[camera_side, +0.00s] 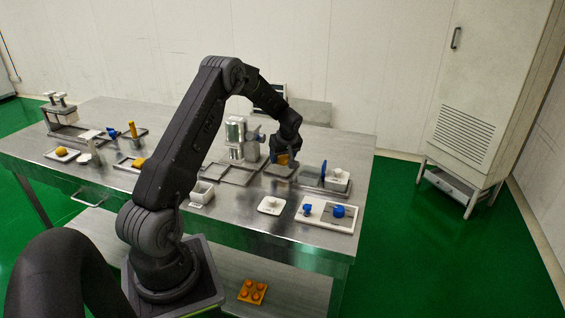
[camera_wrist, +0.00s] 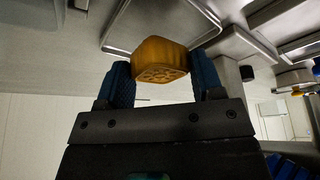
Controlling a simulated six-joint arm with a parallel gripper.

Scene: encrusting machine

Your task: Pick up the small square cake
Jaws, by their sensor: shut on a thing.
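The small square cake (camera_wrist: 160,58) is orange-brown with a patterned face. In the wrist view it sits between the two blue fingers of my gripper (camera_wrist: 160,82), which is shut on it. In the side view the cake (camera_side: 282,159) shows as a small orange patch under my gripper (camera_side: 283,155), near the right part of the steel table. The fingers are small and partly dark there. I cannot tell from these views how far the cake is above the surface under it.
The steel table (camera_side: 240,218) carries grey trays (camera_side: 230,173), a silver machine (camera_side: 236,135), a white board with blue pieces (camera_side: 328,214) and a white dish (camera_side: 271,205). A mould with orange rounds (camera_side: 253,291) lies on the lower shelf. A tall cabinet (camera_side: 484,90) stands at the right.

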